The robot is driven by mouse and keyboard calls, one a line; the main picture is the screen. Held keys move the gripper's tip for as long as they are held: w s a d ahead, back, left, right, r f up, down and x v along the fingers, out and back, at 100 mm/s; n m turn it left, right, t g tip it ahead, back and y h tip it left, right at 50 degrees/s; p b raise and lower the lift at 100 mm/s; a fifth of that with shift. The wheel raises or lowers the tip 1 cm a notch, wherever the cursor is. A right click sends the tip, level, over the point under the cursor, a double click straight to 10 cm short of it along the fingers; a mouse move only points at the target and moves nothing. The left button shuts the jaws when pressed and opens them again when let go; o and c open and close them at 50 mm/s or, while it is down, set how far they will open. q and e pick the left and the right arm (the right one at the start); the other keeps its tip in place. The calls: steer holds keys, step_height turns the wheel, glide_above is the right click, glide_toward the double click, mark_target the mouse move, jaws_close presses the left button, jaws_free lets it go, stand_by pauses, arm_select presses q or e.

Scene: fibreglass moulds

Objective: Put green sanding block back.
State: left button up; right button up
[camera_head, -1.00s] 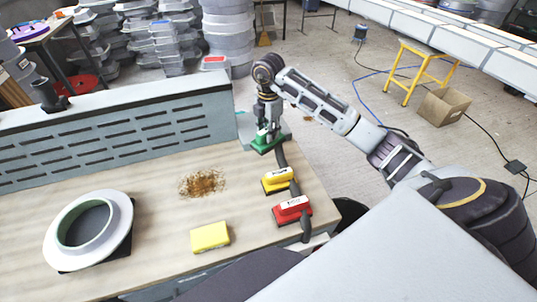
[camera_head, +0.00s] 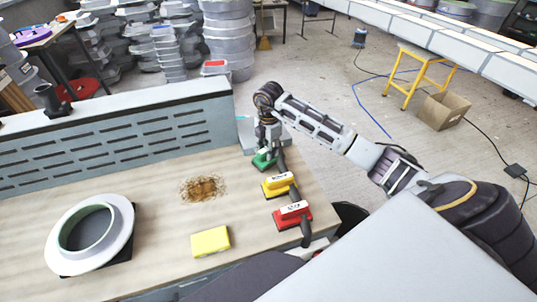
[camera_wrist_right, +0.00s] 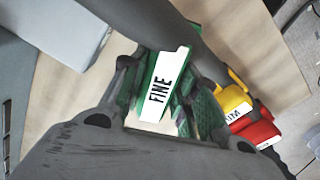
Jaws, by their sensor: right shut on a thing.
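The green sanding block (camera_head: 262,160) is at the far right end of the workbench, behind the yellow and red ones. My right gripper (camera_head: 268,146) is over it and shut on it. In the right wrist view the block (camera_wrist_right: 160,85) shows a white label reading "FINE" between the fingers of my right gripper (camera_wrist_right: 158,100). The gripper hides part of the block. I cannot tell whether its underside touches the bench. My left gripper is not in view.
A yellow sanding block (camera_head: 279,185) and a red sanding block (camera_head: 292,215) stand in a row by a dark hose (camera_head: 305,234). A yellow sponge (camera_head: 210,241), a brown dust patch (camera_head: 203,188) and a white ring mould (camera_head: 93,236) lie on the bench (camera_head: 160,215). A slotted panel (camera_head: 120,133) borders the back.

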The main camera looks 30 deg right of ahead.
step_height(320, 180, down, 2)
steer(key=shift+f, duration=0.25)
steer(key=shift+f, duration=0.15)
steer(key=o, duration=1)
steer(key=shift+r+b, duration=0.7)
steer(key=shift+r, duration=5.4)
